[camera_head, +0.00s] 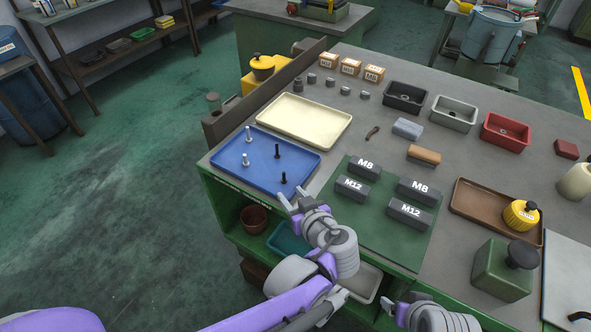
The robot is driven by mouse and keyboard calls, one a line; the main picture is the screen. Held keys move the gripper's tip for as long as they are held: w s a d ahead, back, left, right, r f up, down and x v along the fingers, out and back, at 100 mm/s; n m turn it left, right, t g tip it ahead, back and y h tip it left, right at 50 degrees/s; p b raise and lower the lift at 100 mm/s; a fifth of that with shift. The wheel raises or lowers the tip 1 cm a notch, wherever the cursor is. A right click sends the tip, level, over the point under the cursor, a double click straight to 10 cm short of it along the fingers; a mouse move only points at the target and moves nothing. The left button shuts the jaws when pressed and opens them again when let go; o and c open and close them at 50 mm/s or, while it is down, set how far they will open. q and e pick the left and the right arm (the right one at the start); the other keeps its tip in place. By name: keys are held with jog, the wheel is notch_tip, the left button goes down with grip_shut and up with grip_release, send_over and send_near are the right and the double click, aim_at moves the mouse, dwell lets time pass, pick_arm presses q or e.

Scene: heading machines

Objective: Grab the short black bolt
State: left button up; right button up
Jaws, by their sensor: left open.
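The short black bolt (283,179) stands head-down on the blue tray (225,160), near its front right edge. A taller-looking black bolt (277,151) stands behind it. Two silver bolts (248,133) (245,160) stand toward the tray's left. My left gripper (289,198) is open and empty, just in front of the short black bolt by the tray's front right corner, apart from it. My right gripper (402,300) is partly in view at the bottom edge; its jaw state is unclear.
A cream tray (305,118) lies behind the blue one. A green mat (390,235) with M8 and M12 blocks (365,168) lies to the right. Several bins (405,97) and small boxes line the back. A brown tray (470,205) and green canister (503,270) stand farther right.

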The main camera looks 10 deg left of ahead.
aim_at(284, 176)
pick_arm(q)
jog(key=shift+w+d+r, duration=0.1)
jog(key=shift+w+d, duration=0.25)
jog(key=shift+w+a, duration=0.1)
jog(key=shift+w, duration=0.25)
jog(key=x, duration=0.4)
jog(key=shift+w+a, duration=0.1)
jog(key=x, duration=0.5)
jog(key=shift+w+r, duration=0.1)
jog(key=shift+w, duration=0.3)
grip_shut()
